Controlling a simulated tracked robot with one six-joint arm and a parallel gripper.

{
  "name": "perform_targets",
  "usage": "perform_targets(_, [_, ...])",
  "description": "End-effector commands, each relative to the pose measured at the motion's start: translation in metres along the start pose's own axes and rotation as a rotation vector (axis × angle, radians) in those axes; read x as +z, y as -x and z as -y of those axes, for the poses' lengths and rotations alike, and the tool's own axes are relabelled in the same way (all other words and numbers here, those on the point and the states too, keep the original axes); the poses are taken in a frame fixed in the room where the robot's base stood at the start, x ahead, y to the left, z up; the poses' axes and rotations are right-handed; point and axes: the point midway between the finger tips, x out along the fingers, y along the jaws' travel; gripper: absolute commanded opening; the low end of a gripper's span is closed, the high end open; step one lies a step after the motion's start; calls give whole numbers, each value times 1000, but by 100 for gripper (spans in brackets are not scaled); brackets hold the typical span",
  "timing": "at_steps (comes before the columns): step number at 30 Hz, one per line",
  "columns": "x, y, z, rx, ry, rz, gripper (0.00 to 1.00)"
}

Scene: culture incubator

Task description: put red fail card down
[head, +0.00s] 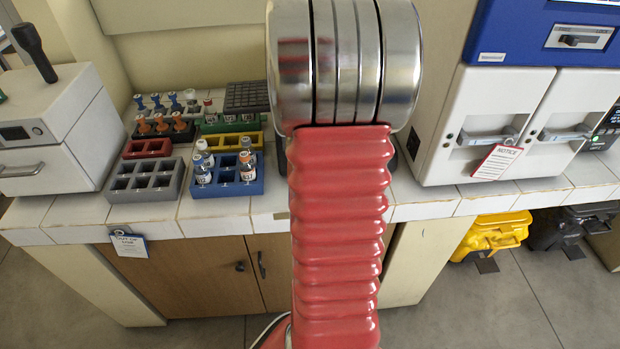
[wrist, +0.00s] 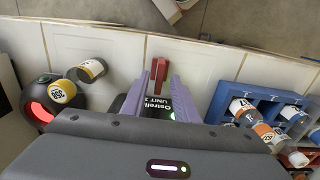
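My gripper (wrist: 158,82) shows in the wrist view, pointing down over the white tiled counter (wrist: 204,57). A narrow red piece (wrist: 158,70), apparently the red fail card seen nearly edge-on, sits between its fingertips. Its face and any writing are not visible. I cannot tell whether its far edge touches the counter. In the head view my own arm hides the gripper and the card.
A blue rack (wrist: 228,92) with vials stands right of my gripper, and it shows in the head view (head: 228,190). A dark device with a glowing red ring (wrist: 40,107) and two vials are on the left. White incubator doors (head: 490,110) carry a notice tag (head: 496,162).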

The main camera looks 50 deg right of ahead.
Motion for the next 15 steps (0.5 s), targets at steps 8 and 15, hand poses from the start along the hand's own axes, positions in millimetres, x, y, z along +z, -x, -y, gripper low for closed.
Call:
perform_targets(8, [-1, 50, 0, 0, 0, -5, 27])
perform_targets(15, [-1, 83, 0, 0, 0, -2, 27])
